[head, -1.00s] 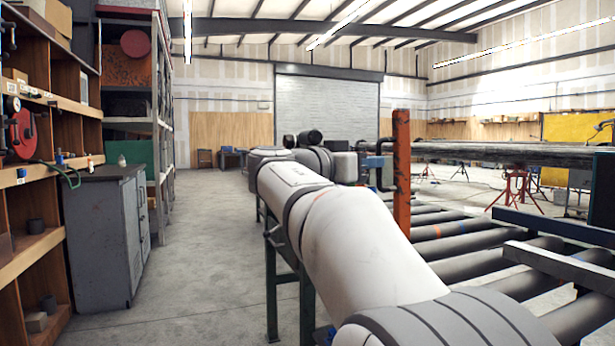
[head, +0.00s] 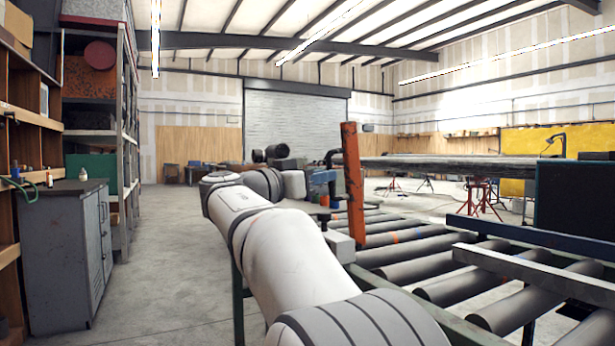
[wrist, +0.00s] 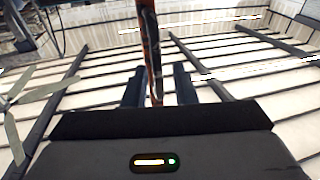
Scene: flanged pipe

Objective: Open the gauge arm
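An orange-red post, apparently the gauge arm (head: 354,185), stands nearly upright beside the roller conveyor in the head view, its top leaning slightly left. In the wrist view the worn orange and dark post (wrist: 149,45) rises between the two dark fingers of my gripper (wrist: 158,86). The fingers are spread, with a visible gap on the right side of the post; contact on the left cannot be told. In the head view my arm reaches toward the post, and my gripper is mostly hidden behind the wrist. The post's pivot is not clearly visible.
The roller conveyor (head: 400,255) runs along the right, with metal rails across it. A long dark pipe (head: 440,168) lies beyond the post. A grey cabinet (head: 68,250) and shelving stand on the left. The concrete floor (head: 170,240) between is clear.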

